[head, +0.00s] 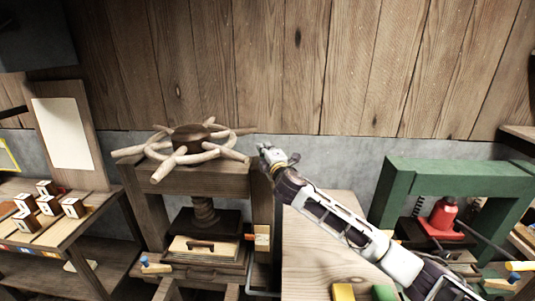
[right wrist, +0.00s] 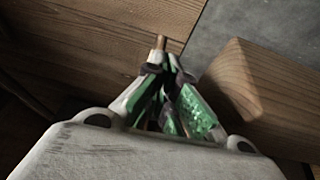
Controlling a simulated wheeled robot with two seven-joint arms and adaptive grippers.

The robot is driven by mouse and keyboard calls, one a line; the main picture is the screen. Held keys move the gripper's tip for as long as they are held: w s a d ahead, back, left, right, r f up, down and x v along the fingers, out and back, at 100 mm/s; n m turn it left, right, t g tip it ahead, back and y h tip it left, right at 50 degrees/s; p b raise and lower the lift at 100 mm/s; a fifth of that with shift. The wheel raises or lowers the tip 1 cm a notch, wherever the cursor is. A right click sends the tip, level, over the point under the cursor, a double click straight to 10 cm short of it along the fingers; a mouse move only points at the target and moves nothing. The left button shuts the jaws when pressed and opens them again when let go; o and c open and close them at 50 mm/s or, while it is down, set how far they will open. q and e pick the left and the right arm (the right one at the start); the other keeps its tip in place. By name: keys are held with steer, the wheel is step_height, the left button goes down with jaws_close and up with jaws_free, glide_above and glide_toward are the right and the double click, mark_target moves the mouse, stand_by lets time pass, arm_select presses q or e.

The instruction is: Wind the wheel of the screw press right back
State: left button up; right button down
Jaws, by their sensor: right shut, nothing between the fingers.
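The screw press wheel (head: 187,142) is a pale wooden ring with a dark hub and several handles sticking outward. It lies flat above the press's wooden top beam (head: 190,180). The dark threaded screw (head: 204,210) shows below the beam. My right gripper (head: 264,150) is just right of the wheel, close to the end of its right-hand handle. In the right wrist view the fingers (right wrist: 165,75) are shut with nothing between them. A small wooden tip (right wrist: 161,42) shows just beyond them; I cannot tell whether they touch it. My left gripper is not in view.
A pale wooden bench (head: 315,262) stands right of the press, with yellow and green blocks at its front. A green frame with a red jack (head: 441,214) stands further right. A table with small boxes (head: 73,207) is at left. A plank wall closes the back.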

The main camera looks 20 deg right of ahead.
steer(key=shift+s+d, duration=0.15)
steer(key=shift+s, duration=0.9)
steer(key=shift+f, duration=0.1)
